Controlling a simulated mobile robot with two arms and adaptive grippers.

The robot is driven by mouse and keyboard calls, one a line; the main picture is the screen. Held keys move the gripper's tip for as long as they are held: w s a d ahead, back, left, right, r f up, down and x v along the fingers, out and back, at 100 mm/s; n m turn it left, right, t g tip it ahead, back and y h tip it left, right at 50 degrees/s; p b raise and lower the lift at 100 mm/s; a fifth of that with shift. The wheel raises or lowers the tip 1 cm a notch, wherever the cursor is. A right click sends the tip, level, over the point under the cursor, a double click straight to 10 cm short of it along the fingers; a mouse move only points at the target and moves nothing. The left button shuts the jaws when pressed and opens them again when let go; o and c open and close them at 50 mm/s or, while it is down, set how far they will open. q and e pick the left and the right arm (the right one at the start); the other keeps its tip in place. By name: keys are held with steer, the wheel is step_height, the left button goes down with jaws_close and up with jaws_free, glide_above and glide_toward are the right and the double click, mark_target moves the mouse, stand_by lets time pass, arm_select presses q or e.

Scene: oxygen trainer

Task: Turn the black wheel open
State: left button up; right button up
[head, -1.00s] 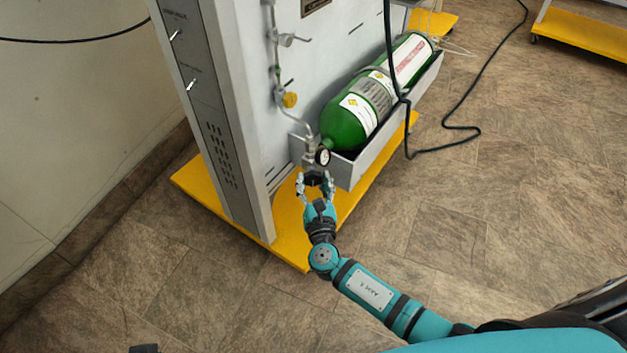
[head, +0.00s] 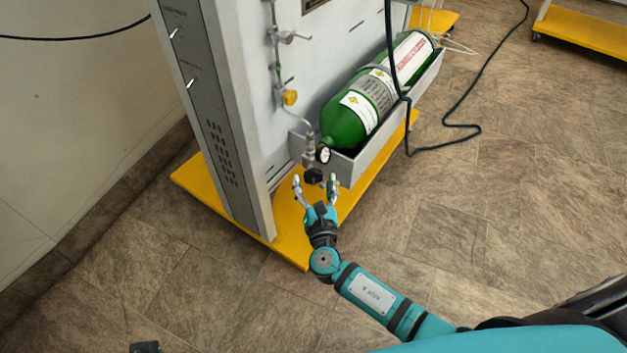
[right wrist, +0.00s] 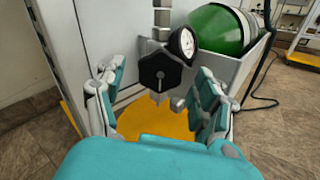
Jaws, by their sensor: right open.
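The black wheel (head: 313,176) sits at the lower end of the valve fitting, below the white round gauge (head: 324,155). In the right wrist view the black wheel (right wrist: 160,74) faces the camera, with a light pointer mark on its face. My right gripper (head: 315,182) is open, its fingers apart on either side of the wheel. In the right wrist view the fingers of my right gripper (right wrist: 160,95) stand left and right, clear of the wheel, which is a little beyond them. My left gripper does not show clearly; only a small dark part shows at the bottom edge.
A green cylinder (head: 346,125) lies in a grey tray (head: 361,160) on the panel's side. A black hose (head: 407,130) hangs to the right. The yellow base (head: 290,235) lies below.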

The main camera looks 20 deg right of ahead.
steer(key=s+a, duration=0.1)
steer(key=s, duration=0.9)
steer(key=shift+s+a, duration=0.35)
steer(key=shift+a, duration=0.05)
